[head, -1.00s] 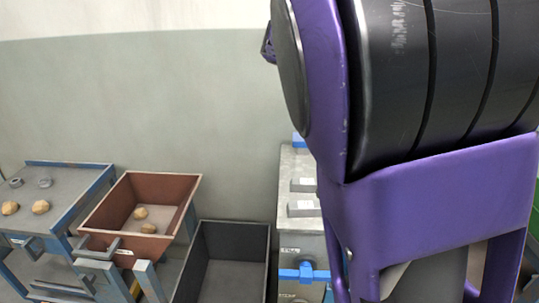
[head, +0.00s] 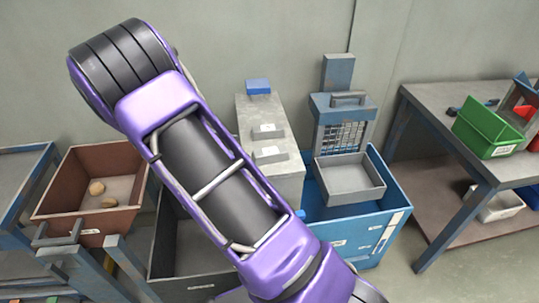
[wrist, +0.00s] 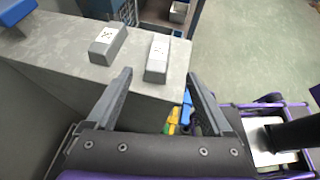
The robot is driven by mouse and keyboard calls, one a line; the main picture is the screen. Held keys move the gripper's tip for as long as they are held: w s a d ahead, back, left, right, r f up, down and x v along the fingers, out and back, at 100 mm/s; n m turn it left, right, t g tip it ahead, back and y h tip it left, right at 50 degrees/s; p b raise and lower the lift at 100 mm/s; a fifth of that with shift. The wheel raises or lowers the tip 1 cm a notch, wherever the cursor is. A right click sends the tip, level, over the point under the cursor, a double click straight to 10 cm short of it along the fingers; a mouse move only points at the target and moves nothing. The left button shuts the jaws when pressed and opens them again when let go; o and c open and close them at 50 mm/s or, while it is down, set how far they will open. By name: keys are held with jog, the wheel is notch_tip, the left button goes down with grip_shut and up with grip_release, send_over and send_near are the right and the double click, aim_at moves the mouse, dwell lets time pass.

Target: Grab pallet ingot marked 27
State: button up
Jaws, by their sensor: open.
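Two grey ingots with white labels lie on a grey concrete-like block. In the head view, the far ingot (head: 268,131) and the near ingot (head: 270,155) sit on the block's top (head: 255,108). In the wrist view, one ingot (wrist: 106,46) is left of the other ingot (wrist: 156,70). The label marks are too small to read, so I cannot tell which is 27. My gripper (wrist: 160,76) is open and empty, its fingers pointing toward the right-hand ingot. The gripper is out of the head view.
A blue object (head: 258,87) sits on the block's far end. Left are a dark bin (head: 190,250) and a brown bin (head: 50,195) holding potato-like lumps. Right are a blue crate (head: 385,215) with a grey tray (head: 350,185), and a table (head: 420,95) with a green bin.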

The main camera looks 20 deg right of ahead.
aim_at(270, 151)
jog(key=x, duration=1)
jog(key=shift+d, duration=0.35)
jog(key=shift+c, duration=0.2)
jog(key=shift+r, duration=0.1)
grip_shut()
